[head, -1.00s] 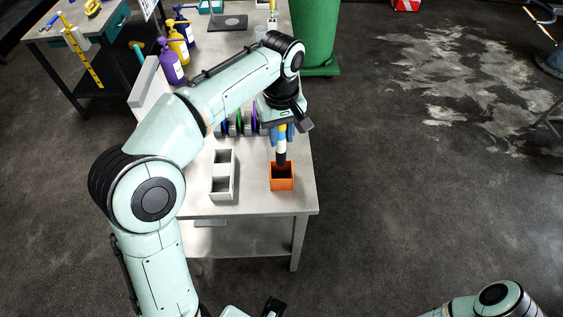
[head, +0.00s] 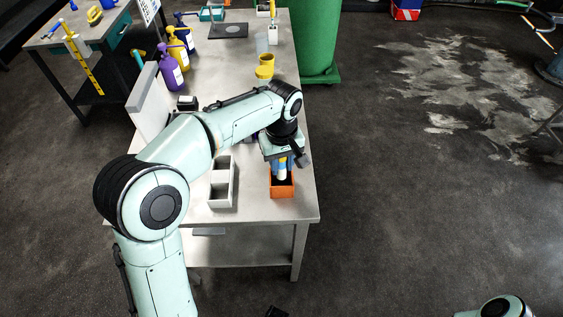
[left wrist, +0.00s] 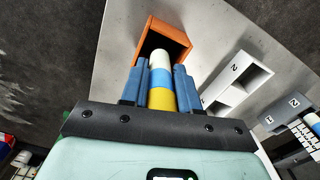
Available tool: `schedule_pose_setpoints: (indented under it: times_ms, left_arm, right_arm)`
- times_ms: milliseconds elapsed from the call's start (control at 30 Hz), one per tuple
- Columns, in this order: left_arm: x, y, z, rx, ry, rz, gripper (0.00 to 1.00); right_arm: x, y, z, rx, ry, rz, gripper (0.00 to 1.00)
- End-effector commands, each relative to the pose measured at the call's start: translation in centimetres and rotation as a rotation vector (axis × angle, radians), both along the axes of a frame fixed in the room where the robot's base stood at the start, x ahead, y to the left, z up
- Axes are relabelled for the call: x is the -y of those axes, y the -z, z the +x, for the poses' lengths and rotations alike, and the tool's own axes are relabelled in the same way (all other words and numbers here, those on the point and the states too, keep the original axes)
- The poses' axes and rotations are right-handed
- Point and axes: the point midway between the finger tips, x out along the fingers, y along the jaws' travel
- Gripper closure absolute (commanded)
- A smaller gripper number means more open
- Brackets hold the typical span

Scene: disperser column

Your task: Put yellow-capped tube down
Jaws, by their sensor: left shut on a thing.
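My left gripper (head: 281,163) points down over the orange box (head: 282,191) at the table's front right. It is shut on the yellow-capped tube (head: 282,173), which has blue and white bands. In the left wrist view the tube (left wrist: 161,75) stands between the two blue fingers (left wrist: 159,85), yellow end nearest the gripper. Its far end reaches into the mouth of the orange box (left wrist: 178,33). My right gripper does not show clearly.
A white two-compartment holder (head: 221,190) stands left of the orange box. A green bin (head: 315,40) is beyond the table's right edge. The table's front strip is clear.

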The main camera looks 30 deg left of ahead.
Motion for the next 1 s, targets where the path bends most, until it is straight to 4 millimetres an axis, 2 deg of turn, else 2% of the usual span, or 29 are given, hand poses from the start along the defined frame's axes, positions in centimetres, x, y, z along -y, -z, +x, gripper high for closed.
schedule_pose_setpoints:
  times_ms: [100,133,200,567,667,1000]
  left_arm:
    - [0.0,0.5,0.0,0.0,0.0,0.0,1.0]
    - [0.0,0.4,0.0,-0.001,0.0,0.001,0.6]
    - [0.0,0.4,0.0,-0.001,0.0,0.001,0.44]
    - [0.0,-0.3,0.0,0.0,0.0,0.0,0.44]
    - [0.0,-1.5,0.1,0.003,0.001,0.0,0.44]
    - [0.0,-8.9,0.1,0.004,0.0,0.0,0.44]
  right_arm:
    - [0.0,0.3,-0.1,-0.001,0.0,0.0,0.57]
    - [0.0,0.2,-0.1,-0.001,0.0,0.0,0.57]
    - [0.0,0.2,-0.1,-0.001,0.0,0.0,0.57]
    - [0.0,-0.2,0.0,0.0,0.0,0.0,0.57]
    - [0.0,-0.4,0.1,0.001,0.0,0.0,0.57]
    - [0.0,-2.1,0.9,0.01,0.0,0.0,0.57]
